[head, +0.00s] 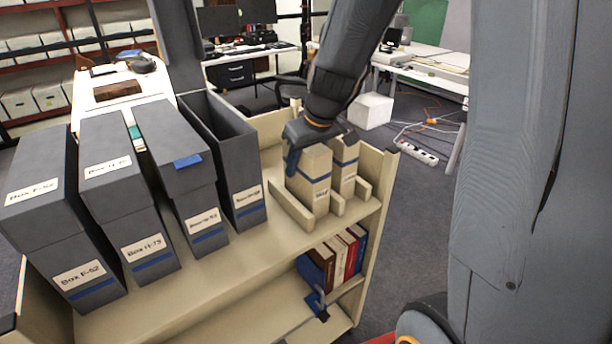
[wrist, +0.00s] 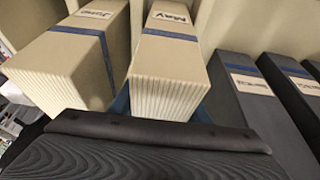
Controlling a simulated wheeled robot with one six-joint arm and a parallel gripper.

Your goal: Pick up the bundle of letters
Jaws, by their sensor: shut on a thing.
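Two cream bundles of letters with blue bands stand upright side by side in a cream slotted rack (head: 286,206) on the cart's top shelf. My gripper (head: 308,152) reaches down over the left bundle (head: 313,180), the one nearer the grey boxes, with a blue finger along its left side. In the wrist view this bundle (wrist: 166,75), labelled May, sits between my blue fingers, which show at both its sides. My gripper is shut on it. The other bundle (head: 345,160), labelled June in the wrist view (wrist: 70,65), stands close beside it. The far finger is mostly hidden in the head view.
Several dark grey archival boxes (head: 235,155) stand left of the rack on the cart (head: 225,272). The cart's raised end panel (head: 378,190) is close right of the bundles.

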